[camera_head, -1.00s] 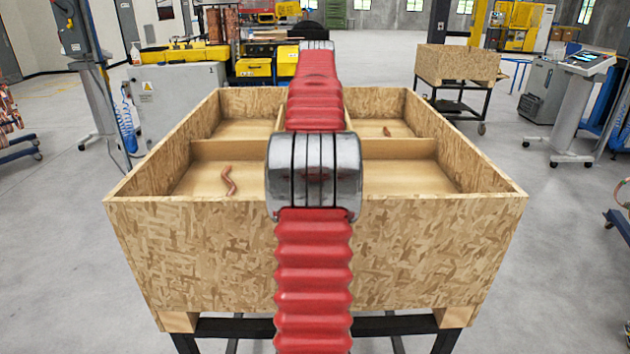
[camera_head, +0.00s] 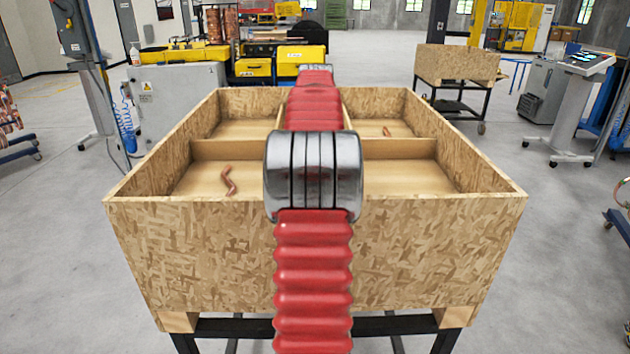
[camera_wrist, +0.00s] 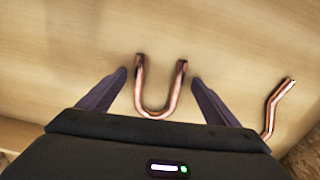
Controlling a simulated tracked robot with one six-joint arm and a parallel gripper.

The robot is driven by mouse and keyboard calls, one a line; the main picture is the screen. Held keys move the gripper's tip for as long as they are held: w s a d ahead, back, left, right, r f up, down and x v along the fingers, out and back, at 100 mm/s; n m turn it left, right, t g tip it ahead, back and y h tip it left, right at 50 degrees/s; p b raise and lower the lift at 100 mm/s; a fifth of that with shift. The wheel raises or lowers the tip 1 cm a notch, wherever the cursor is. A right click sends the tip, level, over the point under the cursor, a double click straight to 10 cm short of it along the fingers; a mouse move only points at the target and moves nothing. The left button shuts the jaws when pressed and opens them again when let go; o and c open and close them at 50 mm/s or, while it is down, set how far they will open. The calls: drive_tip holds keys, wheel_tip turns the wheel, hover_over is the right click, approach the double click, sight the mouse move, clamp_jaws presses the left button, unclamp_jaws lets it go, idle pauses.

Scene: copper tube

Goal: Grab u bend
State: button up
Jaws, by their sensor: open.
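In the wrist view a copper U bend (camera_wrist: 160,108) lies on a light wooden floor. Its two legs point up in the picture and its curve is toward my wrist. My gripper (camera_wrist: 159,77) is open, with one dark finger on each side of the U bend and a gap to both legs. Its height above the U bend is hard to tell. In the head view my red arm hides the gripper, and I cannot pick out the U bend there.
A bent copper tube (camera_wrist: 275,108) lies right of the right finger. The head view shows a divided chipboard box (camera_head: 320,260), with a zigzag copper tube (camera_head: 228,180) near left and a small copper piece (camera_head: 387,131) far right. Walls and dividers stand around the compartments.

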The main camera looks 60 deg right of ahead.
drive_tip(key=shift+c, duration=0.6)
drive_tip(key=c, duration=1)
drive_tip(key=shift+r, duration=0.15)
drive_tip(key=shift+c, duration=0.2)
wheel_tip(320, 180, up, 10)
